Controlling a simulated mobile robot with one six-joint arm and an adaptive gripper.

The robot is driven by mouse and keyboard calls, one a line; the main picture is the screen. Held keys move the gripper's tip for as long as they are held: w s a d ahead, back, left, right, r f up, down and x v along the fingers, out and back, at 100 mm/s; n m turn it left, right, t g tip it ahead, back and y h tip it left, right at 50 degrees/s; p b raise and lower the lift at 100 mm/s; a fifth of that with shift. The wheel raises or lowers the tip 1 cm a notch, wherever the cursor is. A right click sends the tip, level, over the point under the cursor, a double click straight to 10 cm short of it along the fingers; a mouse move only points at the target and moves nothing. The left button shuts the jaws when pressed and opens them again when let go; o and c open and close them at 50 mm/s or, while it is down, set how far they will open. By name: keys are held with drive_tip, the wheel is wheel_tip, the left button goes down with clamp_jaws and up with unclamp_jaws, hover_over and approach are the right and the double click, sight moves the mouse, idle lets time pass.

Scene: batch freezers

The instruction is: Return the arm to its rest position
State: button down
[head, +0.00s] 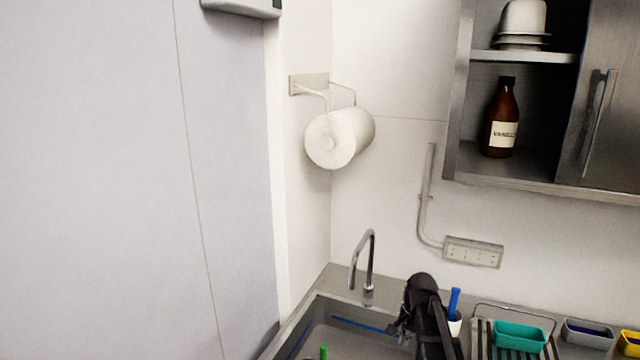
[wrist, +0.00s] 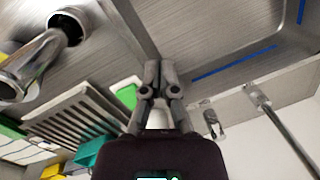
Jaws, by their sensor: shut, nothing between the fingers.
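My gripper (head: 404,330) shows in the head view at the lower middle, over the right side of the sink, in front of the counter. It is dark and partly cut off by the bottom edge. In the wrist view my gripper (wrist: 158,82) is seen with its fingers together and nothing held between them. Behind the fingers are the steel counter and the sink's edge.
A sink (head: 340,338) with a tap (head: 369,262) lies left of my gripper. A drying rack (head: 480,345), a teal tub (head: 520,336) and a grey tub (head: 588,333) stand to its right. An open cabinet with a brown bottle (head: 502,120) hangs above.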

drive_tip(key=s+a+f+n+b, duration=0.2)
drive_tip(key=s+a+n, duration=0.1)
drive_tip(key=s, duration=0.4)
drive_tip(key=s+a+f+n+h+b, duration=0.1)
drive_tip(key=s+a+f+n, duration=0.1)
drive_tip(key=s+n, duration=0.4)
drive_tip(key=shift+s+a+f+h+b, duration=0.35)
drive_tip(key=shift+s+a, duration=0.25)
drive_tip(key=shift+s, duration=0.35)
